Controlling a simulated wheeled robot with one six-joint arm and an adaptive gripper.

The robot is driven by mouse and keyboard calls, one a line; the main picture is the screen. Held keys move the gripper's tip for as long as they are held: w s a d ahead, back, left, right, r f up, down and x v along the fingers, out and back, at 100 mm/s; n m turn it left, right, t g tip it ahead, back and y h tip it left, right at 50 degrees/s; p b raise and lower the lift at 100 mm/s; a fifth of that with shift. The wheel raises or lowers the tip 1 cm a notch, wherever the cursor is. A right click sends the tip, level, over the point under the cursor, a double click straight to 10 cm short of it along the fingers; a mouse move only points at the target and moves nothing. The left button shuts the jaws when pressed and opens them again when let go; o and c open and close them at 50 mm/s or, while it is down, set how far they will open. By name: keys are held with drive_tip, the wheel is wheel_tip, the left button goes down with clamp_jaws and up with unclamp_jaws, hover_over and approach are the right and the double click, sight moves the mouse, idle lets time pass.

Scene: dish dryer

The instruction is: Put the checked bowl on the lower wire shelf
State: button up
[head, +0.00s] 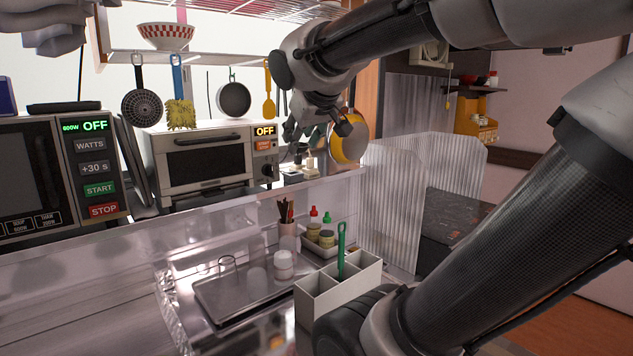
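The checked bowl (166,37), white with a red checked band, is at the upper left in the head view. It sits upright on a pale shelf (116,58), below an upper wire rack (285,8). This looks like the lower shelf, but its wires are hard to make out. My gripper (318,134) is right of the bowl and lower, in front of the hanging tools and near the toaster oven's right side. It is well apart from the bowl. Its fingers look spread, with nothing visible held between them.
Utensils and a pan (234,99) hang under the shelf. A microwave (88,168) and a toaster oven (205,162) stand below. A metal sink (180,300), a white divided holder (335,292) and ribbed clear panels (392,195) lie lower down. The shelf right of the bowl looks clear.

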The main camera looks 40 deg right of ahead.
drive_tip(key=s+a+f+n+g+y, duration=0.1)
drive_tip(key=s+a+f+g+y, duration=0.2)
drive_tip(key=s+f, duration=1)
drive_tip(key=a+f+g, duration=0.1)
drive_tip(key=a+g, duration=0.1)
drive_tip(key=a, duration=0.1)
drive_tip(key=shift+a+f, duration=0.25)
drive_tip(key=shift+a, duration=0.1)
